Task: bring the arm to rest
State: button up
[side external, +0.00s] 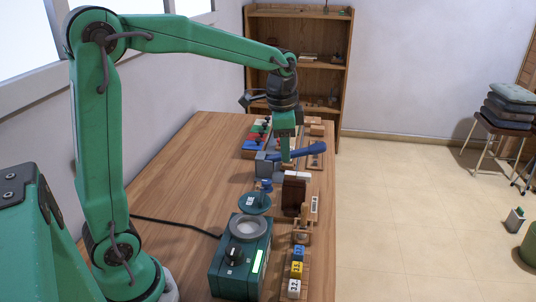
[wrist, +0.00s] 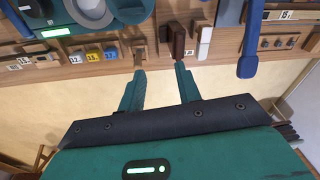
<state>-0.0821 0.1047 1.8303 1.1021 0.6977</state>
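My gripper (side external: 286,155) hangs from the raised arm over the far half of the wooden table. In the wrist view my gripper (wrist: 159,72) shows two green fingers spread apart, with nothing between them. The tips point toward the table's edge, just short of a dark brown block (wrist: 177,40) and a white piece (wrist: 204,43). In the side view the brown block (side external: 293,194) stands nearer the camera than my gripper. I cannot tell the exact height of the fingertips above the table. No piano keys are clearly recognisable.
A blue lever (side external: 302,151) lies close beside my gripper. A green device (side external: 240,262) with a knob stands at the near end, beside numbered white, yellow and blue cubes (side external: 297,269). The wooden table (side external: 180,190) is mostly clear on its left.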

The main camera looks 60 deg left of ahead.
jog(key=s+d+r+n+t, duration=0.1)
jog(key=s+n+t, duration=0.1)
jog(key=s, duration=0.7)
jog(key=s+d+n+t, duration=0.2)
jog(key=s+n, duration=0.3)
jog(key=s, duration=0.4)
jog(key=shift+s+d+r, duration=0.2)
jog(key=shift+s+r, duration=0.2)
jog(key=shift+w, duration=0.1)
